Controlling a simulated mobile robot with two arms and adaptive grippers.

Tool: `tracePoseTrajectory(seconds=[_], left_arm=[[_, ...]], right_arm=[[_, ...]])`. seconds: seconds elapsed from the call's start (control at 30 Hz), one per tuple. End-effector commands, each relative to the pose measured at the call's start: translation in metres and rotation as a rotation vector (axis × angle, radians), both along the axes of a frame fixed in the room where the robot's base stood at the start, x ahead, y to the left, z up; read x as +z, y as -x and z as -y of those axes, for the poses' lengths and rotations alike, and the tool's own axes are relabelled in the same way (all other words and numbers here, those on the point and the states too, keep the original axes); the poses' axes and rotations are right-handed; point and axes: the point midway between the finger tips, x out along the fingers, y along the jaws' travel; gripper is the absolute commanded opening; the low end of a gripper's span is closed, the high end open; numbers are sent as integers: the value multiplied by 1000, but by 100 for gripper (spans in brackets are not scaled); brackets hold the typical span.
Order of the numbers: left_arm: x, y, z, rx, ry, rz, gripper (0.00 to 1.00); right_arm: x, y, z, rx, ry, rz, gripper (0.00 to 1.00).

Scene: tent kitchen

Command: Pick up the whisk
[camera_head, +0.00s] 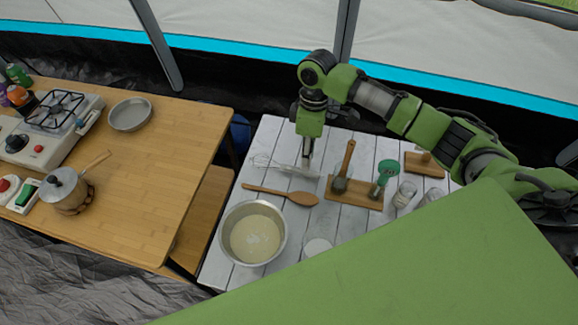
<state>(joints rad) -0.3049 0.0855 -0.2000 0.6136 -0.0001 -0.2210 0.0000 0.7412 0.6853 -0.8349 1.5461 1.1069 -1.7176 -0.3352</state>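The whisk (285,167) lies on the white slatted table (222,272) near its far left side. Its wire head points left and its pale handle runs right. My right gripper (307,160) points straight down over the handle end of the whisk. The fingertips are very close to the handle, and I cannot tell if they touch it. The fingers are small and seen edge-on, so their opening is unclear. My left gripper is out of the picture.
A wooden spoon (292,197) lies just in front of the whisk, and a metal bowl of batter (255,232) stands nearer. Right of the gripper are a wooden board (345,203) with utensils and glass jars (405,194). A wooden table (150,180) stands left.

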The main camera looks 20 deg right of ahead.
Motion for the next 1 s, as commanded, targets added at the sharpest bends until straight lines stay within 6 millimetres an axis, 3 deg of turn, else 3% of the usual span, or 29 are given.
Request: tracePoseTrajectory(seconds=[0.2,0.4,0.63,0.73,1.0], left_arm=[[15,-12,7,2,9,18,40],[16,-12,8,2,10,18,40],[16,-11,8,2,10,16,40],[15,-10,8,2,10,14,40],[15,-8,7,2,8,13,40]], right_arm=[[-27,2,-3,0,1,-6,22],[-49,4,-5,2,0,-1,22],[-51,3,-5,2,1,0,22],[-51,3,-5,2,0,0,0],[-50,3,-5,2,0,1,0]])
